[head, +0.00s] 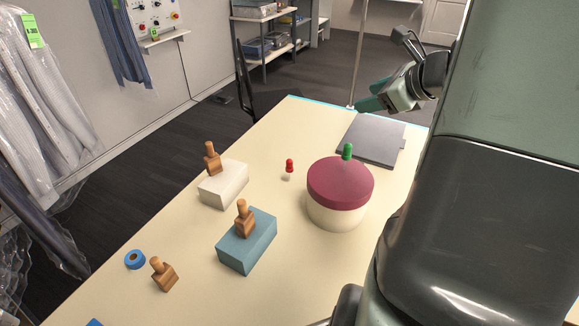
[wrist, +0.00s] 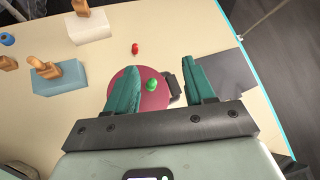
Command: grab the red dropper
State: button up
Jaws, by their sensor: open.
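The red dropper (head: 289,167) is a small bottle with a red top and a pale base. It stands upright on the table, left of and behind a round box with a maroon lid. In the wrist view the red dropper (wrist: 135,48) shows beyond the maroon lid, ahead of my left fingertip. My gripper (wrist: 163,68) is open, with green fingers spread apart and nothing between them at their tips. In the head view my gripper (head: 368,104) is in the air near the far right part of the table, right of the dropper and apart from it.
A green dropper (head: 347,151) stands on the maroon lid (head: 340,180) of the round box. A grey flat pad (head: 372,139) lies behind it. A white block (head: 224,186) and a blue block (head: 247,244) bear wooden stamps. Another stamp (head: 163,274) and blue tape (head: 135,259) lie front left.

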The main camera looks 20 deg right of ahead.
jog(key=w+a+f+n+g+h, duration=0.2)
jog(key=w+a+f+n+h, duration=0.15)
jog(key=w+n, duration=0.3)
notch_tip(320, 180, up, 8)
jog(key=n+t+h, duration=0.3)
jog(key=n+h, duration=0.4)
jog(key=n, duration=0.8)
send_over(289, 162)
jog(key=s+a, duration=0.1)
jog(key=s, duration=0.1)
jog(key=f, duration=3.3)
jog(key=shift+w, duration=0.3)
jog(key=shift+w+d+f, duration=0.1)
jog(key=shift+w+f, duration=0.1)
jog(key=shift+f, duration=0.1)
jog(key=shift+x, duration=2.2)
